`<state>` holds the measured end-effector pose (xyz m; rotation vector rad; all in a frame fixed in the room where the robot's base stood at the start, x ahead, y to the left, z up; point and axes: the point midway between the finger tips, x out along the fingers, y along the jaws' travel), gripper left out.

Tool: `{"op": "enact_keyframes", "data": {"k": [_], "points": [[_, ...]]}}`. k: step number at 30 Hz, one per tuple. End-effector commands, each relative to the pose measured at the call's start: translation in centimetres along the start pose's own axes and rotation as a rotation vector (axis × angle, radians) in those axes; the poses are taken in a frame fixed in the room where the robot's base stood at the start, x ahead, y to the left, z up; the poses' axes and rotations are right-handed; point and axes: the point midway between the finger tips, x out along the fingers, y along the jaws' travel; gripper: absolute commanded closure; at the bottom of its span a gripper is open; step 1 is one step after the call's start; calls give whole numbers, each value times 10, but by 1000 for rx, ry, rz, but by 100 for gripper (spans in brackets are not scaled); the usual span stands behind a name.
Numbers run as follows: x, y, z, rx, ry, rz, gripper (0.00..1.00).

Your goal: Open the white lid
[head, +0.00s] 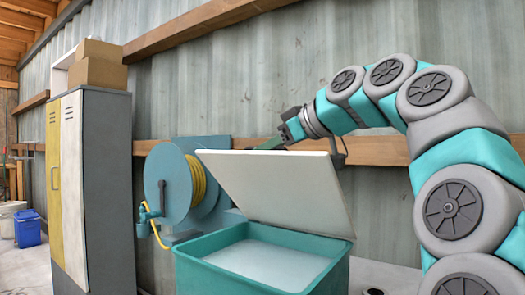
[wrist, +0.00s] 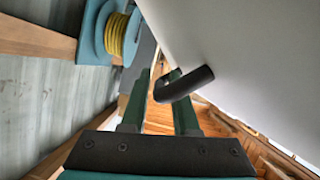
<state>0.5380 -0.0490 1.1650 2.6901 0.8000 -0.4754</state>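The white lid (head: 275,184) is raised and tilted above a teal bin (head: 195,272) with a pale interior in the head view. The lid's white face fills the upper right of the wrist view (wrist: 255,60). A black bar handle (wrist: 185,83) sticks out from the lid. My gripper (wrist: 160,75) is open, its two green fingers apart. The handle crosses in front of the right finger, its bent end reaching the gap; I cannot tell if it touches. In the head view my gripper (head: 268,144) is at the lid's top edge, partly hidden behind it.
A blue hose reel (head: 168,190) with yellow hose stands close left of the bin. A grey and yellow locker (head: 108,190) with cardboard boxes (head: 97,72) on top is further left. A corrugated wall with wooden rails is behind. A blue bucket (head: 27,232) stands far left.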

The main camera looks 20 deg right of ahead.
Motion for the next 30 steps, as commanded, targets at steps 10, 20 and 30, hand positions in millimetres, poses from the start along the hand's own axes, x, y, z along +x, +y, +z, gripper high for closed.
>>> {"op": "enact_keyframes", "data": {"k": [10, 20, 30], "points": [[-7, 0, 0, -1, 1, 0, 72], [-49, 1, -1, -1, 5, 4, 72], [-77, 0, 0, 0, 0, 0, 72]]}}
